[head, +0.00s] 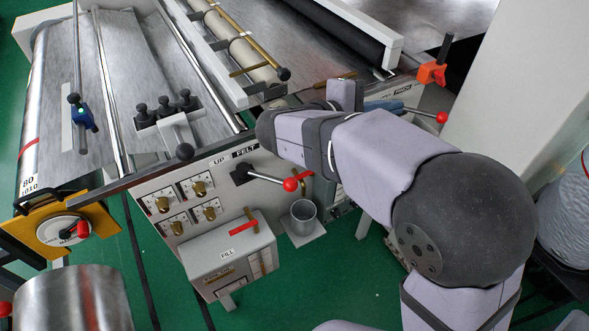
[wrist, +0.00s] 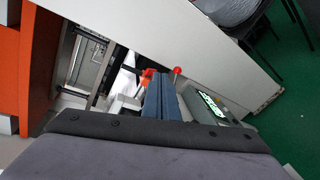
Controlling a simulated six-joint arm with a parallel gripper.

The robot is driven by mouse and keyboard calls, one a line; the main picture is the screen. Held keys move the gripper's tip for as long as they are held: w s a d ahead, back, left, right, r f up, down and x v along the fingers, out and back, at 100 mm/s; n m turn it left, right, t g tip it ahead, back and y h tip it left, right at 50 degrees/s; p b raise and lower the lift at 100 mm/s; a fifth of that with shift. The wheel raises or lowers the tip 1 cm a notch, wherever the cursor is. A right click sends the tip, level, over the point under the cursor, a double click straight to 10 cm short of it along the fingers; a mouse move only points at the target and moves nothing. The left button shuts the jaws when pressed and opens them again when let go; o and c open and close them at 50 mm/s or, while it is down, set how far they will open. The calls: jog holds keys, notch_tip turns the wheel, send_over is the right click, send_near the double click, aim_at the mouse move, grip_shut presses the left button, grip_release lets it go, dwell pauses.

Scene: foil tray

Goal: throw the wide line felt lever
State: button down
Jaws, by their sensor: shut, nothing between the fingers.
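In the head view a lever with a red ball knob (head: 290,184) sticks out to the right from a black pivot on the grey panel, under a "FELT" label (head: 245,152) with "UP" beside it. A second red-knobbed lever (head: 441,117) shows farther right; its base is hidden behind my arm. My gripper (head: 398,107), with blue fingers, is beside this second lever, apart from the FELT lever. In the wrist view my gripper (wrist: 161,76) is shut and empty, and a red knob (wrist: 178,70) shows just past its tips. Contact cannot be told.
An orange clamp (head: 432,72) stands above the second lever. A white column (head: 520,100) rises on the right. A grey box labelled "FILL" (head: 228,254) and a metal cup (head: 303,217) are below the FELT panel. Rollers and rods cross the machine at the back.

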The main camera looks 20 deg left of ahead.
aim_at(268, 178)
jog(key=s+a+f+m+g+y, duration=0.2)
jog(key=a+m+y, duration=0.3)
jog(key=a+m, duration=0.3)
jog(key=s+a+f+m+g+y, duration=0.2)
jog(key=s+a+m+g+y, duration=0.2)
jog(key=a+m, duration=0.4)
jog(key=shift+s+a+f+g+y, duration=0.4)
jog(key=shift+s+a+g, duration=0.1)
jog(key=shift+s, duration=0.1)
jog(key=shift+f, duration=0.1)
notch_tip(268, 178, down, 10)
jog(key=p, duration=0.3)
jog(key=shift+s+p, duration=0.2)
jog(key=shift+p, duration=0.15)
jog(key=shift+s, duration=0.15)
jog(key=shift+s+m+b, duration=0.25)
jog(key=shift+m+b, duration=0.1)
jog(key=shift+m, duration=0.05)
